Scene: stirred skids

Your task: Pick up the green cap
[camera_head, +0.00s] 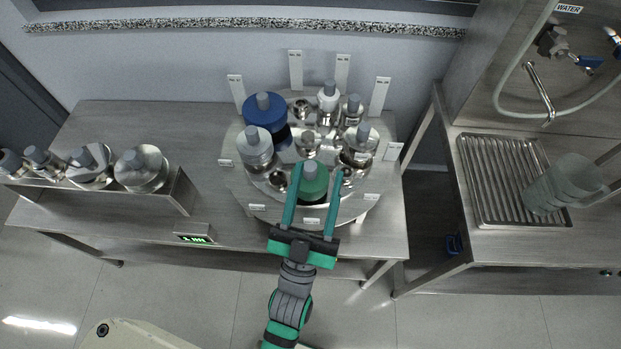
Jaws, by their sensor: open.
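The green cap (311,187) sits at the front of the round metal carousel (235,187), with a grey knob (310,168) on top. My gripper (311,170) reaches in from the front, its two long green fingers open. One finger is on each side of the green cap, so the cap lies between them. A gap shows between the cap and the right finger; whether the left finger touches it, I cannot tell. What is under the cap is hidden.
A blue cap (264,113), a white-grey cap (256,147) and several metal pieces stand close around on the carousel. Upright label plates (296,70) line its back. A raised shelf (178,192) with metal weights is at left, a sink counter (500,230) at right.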

